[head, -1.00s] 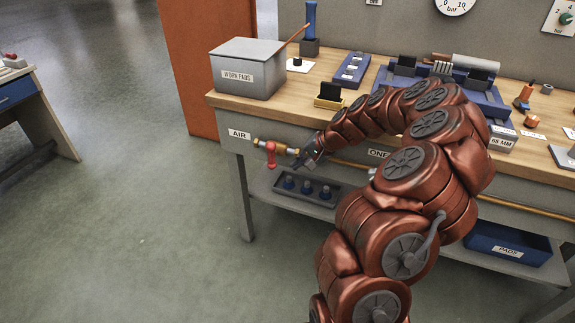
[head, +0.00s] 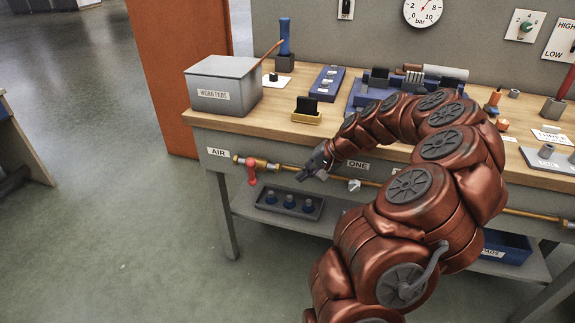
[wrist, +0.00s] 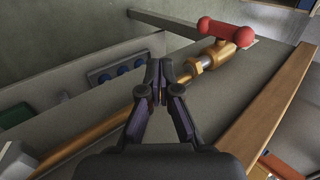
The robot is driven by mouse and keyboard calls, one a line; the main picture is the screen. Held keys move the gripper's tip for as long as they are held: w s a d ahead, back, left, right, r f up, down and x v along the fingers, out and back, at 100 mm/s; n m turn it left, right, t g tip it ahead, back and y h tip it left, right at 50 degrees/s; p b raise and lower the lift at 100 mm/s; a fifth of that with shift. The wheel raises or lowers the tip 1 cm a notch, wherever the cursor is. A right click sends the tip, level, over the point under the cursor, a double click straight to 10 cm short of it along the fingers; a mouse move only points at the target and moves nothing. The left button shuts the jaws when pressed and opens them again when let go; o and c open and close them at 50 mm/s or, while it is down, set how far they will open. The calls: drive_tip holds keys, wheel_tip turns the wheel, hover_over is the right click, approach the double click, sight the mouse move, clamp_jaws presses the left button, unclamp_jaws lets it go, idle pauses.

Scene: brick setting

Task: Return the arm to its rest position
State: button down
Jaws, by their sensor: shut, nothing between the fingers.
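My gripper (head: 318,163) is at the end of my rust-red segmented arm, in front of the bench's front panel and below the worktop. In the wrist view my gripper (wrist: 161,72) has its fingertips together with nothing between them. Behind it runs the brass air pipe (head: 290,167), with a red-handled valve (head: 251,170) to the left of the gripper. The red handle also shows at the upper right of the wrist view (wrist: 228,32). I cannot tell from these views how near the fingertips are to the pipe.
The wooden worktop (head: 222,123) holds a grey worn-pads box (head: 225,85), a blue tray (head: 327,83) and a black-and-yellow block (head: 306,110). A lower shelf holds a dark tray (head: 289,202) with blue-topped parts. The floor (head: 110,230) at left is clear.

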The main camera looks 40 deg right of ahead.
drive_tip(key=shift+a, duration=0.1)
drive_tip(key=s+a+r+n+g, duration=0.2)
drive_tip(key=a, duration=0.6)
drive_tip(key=s+a+r+n+g, duration=0.1)
drive_tip(key=s+a+r+n, duration=0.15)
drive_tip(key=a, duration=0.45)
drive_tip(key=s+a+r+n+g, duration=0.1)
drive_tip(key=s+a+n+g, duration=0.15)
drive_tip(key=a, duration=0.55)
drive_tip(key=s+a+n+g+h, duration=0.2)
drive_tip(key=s+a, duration=0.1)
drive_tip(key=s, duration=0.8)
drive_tip(key=s+a+n+g+h, duration=0.2)
drive_tip(key=s+a, duration=0.1)
drive_tip(key=s, duration=0.8)
wheel_tip(320, 180, up, 19)
drive_tip(key=t+p, duration=0.1)
drive_tip(key=p, duration=1.7)
drive_tip(key=shift+d+p, duration=0.2)
drive_tip(key=shift+p, duration=0.1)
